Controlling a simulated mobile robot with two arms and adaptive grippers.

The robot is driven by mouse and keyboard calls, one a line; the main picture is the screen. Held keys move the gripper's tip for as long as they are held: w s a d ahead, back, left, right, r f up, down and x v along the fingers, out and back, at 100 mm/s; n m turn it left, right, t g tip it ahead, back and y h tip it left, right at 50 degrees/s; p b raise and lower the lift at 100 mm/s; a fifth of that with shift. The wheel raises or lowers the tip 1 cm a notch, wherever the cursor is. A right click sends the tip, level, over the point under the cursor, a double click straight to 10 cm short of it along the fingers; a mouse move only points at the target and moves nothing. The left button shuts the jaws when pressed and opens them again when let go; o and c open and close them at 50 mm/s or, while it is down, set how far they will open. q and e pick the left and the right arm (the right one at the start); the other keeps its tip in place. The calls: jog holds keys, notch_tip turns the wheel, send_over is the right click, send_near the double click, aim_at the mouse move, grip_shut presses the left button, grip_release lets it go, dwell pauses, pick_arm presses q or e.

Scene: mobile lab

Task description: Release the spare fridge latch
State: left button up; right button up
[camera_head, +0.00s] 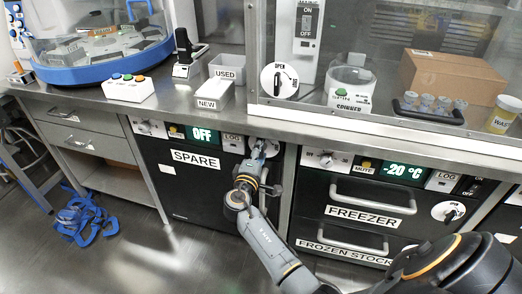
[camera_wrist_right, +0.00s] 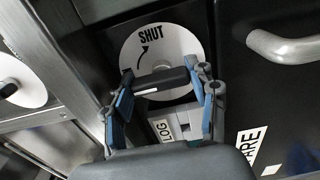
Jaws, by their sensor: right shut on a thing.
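The spare fridge (camera_head: 196,192) is the dark unit under the bench, with a SPARE label and a display reading OFF. My right gripper (camera_head: 261,152) is at the latch on its upper right corner and hides much of it in the head view. In the right wrist view the latch is a black bar (camera_wrist_right: 163,81) across a round white plate (camera_wrist_right: 187,53) marked SHUT with a curved arrow. The right gripper's blue-padded fingers (camera_wrist_right: 165,92) are shut on the latch, one at each end of the bar. My left gripper is not in view.
The freezer (camera_head: 354,205) stands to the right, with its own round latch (camera_head: 448,212) and bar handles. A blue strap heap (camera_head: 86,217) lies on the floor at left.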

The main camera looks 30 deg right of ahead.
jog(key=shift+r, duration=0.1)
jog(key=o, duration=1.2)
jog(key=shift+c, duration=0.2)
jog(key=shift+s+a, duration=0.25)
jog(key=shift+a, duration=0.05)
jog(key=v, duration=1.1)
jog(key=shift+a, duration=0.1)
